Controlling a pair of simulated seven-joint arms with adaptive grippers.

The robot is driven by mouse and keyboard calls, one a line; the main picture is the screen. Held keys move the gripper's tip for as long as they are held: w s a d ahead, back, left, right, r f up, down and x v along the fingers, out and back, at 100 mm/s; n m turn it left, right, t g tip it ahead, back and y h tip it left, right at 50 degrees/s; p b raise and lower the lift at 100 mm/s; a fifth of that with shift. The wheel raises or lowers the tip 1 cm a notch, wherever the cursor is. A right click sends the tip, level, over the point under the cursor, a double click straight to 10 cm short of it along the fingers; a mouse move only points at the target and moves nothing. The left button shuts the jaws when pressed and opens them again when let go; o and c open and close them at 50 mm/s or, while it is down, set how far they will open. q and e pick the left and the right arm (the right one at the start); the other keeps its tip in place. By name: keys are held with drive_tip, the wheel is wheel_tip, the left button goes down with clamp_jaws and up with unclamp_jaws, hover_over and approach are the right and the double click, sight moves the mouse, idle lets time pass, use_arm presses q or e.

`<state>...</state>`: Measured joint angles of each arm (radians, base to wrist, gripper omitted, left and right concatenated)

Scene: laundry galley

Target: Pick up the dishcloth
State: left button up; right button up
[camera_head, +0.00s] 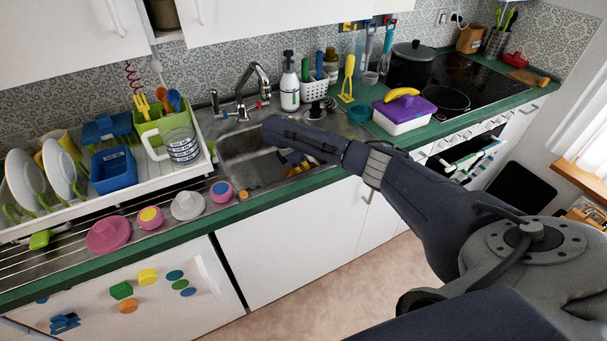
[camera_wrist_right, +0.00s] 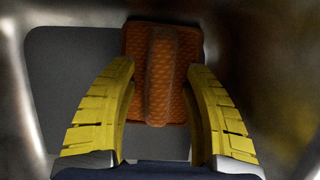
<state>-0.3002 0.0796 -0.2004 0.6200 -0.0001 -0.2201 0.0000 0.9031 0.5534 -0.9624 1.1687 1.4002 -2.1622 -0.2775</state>
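The dishcloth (camera_wrist_right: 161,75) is orange-brown and textured, with a raised ridge or fold along its middle. It lies on the grey sink floor in the right wrist view. My right gripper (camera_wrist_right: 160,72) has its two yellow fingers apart, one on each side of the ridge, with gaps visible between the fingers and the ridge. The fingertips overlap the cloth's side edges in the picture; I cannot tell whether they touch it. In the head view my right arm reaches over the sink (camera_head: 235,145), and the cloth is not clearly made out there. My left gripper is not in view.
The faucet (camera_head: 240,92) stands behind the sink. A dish rack (camera_head: 205,165) with plates and cups is on the left. Toy dishes such as a pink one (camera_head: 109,233) line the front drainboard. A white soap bottle (camera_head: 289,85) and a purple-lidded box (camera_head: 404,113) stand nearby.

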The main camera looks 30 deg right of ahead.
clamp_jaws()
idle(0.4)
drive_tip(key=shift+r, duration=0.15)
drive_tip(key=shift+a+r, duration=0.15)
drive_tip(key=shift+r, duration=0.15)
drive_tip(key=a+r, duration=0.3)
drive_tip(key=a, duration=0.3)
drive_tip(key=w+a+r, duration=0.1)
drive_tip(key=a+r, duration=0.3)
drive_tip(key=a, duration=0.3)
drive_tip(key=shift+w+a+r, duration=0.25)
drive_tip(key=shift+a+r, duration=0.05)
